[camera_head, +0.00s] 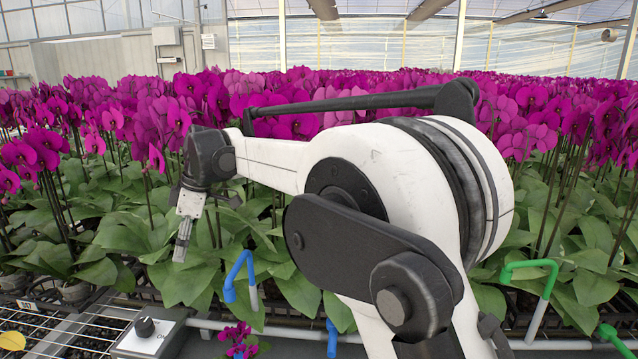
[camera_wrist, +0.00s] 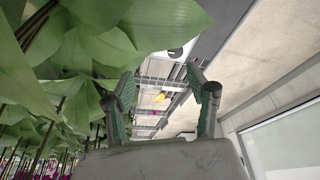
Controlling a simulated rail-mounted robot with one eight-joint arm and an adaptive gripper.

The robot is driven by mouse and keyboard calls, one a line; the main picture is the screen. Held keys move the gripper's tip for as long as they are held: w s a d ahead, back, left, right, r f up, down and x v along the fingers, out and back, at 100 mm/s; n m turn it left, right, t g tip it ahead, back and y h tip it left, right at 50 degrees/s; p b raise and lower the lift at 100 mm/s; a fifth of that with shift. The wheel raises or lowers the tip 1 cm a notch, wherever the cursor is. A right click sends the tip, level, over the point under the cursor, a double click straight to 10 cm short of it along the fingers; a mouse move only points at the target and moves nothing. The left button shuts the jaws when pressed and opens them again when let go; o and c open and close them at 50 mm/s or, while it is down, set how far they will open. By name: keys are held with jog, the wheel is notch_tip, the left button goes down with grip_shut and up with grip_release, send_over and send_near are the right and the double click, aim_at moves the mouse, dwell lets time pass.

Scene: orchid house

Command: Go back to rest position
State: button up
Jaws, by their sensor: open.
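My gripper (camera_head: 181,250) hangs at the end of my white and black arm, at the left in the head view, in front of the orchid leaves. In the wrist view my gripper (camera_wrist: 160,95) shows two dark fingers spread apart with nothing between them. It is open and empty. Past the fingertips a small yellow thing (camera_wrist: 159,98) shows farther off, apart from the gripper. Large green leaves (camera_wrist: 110,45) come close to the left finger; I cannot tell whether they touch.
Dense magenta orchids (camera_head: 300,85) fill the area behind my arm. Blue hooks (camera_head: 240,277) and a green hook (camera_head: 528,268) stand along a front rail. A yellow disc (camera_head: 12,341) lies at far left.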

jog(key=d+r+m, duration=0.1)
jog(key=d, duration=0.4)
jog(key=s+d+r+m+t, duration=0.1)
jog(key=d+r+m, duration=0.1)
jog(key=d, duration=0.3)
jog(key=s+d+r+m+t, duration=0.1)
jog(key=d+r+m, duration=0.1)
jog(key=d, duration=0.3)
jog(key=shift+d+r, duration=0.15)
jog(key=shift+d, duration=0.15)
jog(key=s+d+f+m+t+h, duration=0.15)
jog(key=s+d+m, duration=0.45)
jog(key=d, duration=0.7)
jog(key=s+d+m+t, duration=0.35)
jog(key=s+d, duration=0.55)
jog(key=d, duration=0.3)
jog(key=s+d+f+m+t+h, duration=0.1)
jog(key=s+d+f+m+h, duration=0.1)
jog(key=s+d+f+m, duration=0.5)
jog(key=s+d+f, duration=0.1)
jog(key=s+d, duration=0.2)
jog(key=s, duration=0.1)
jog(key=shift+s+d+f, duration=0.15)
jog(key=shift+f, duration=0.1)
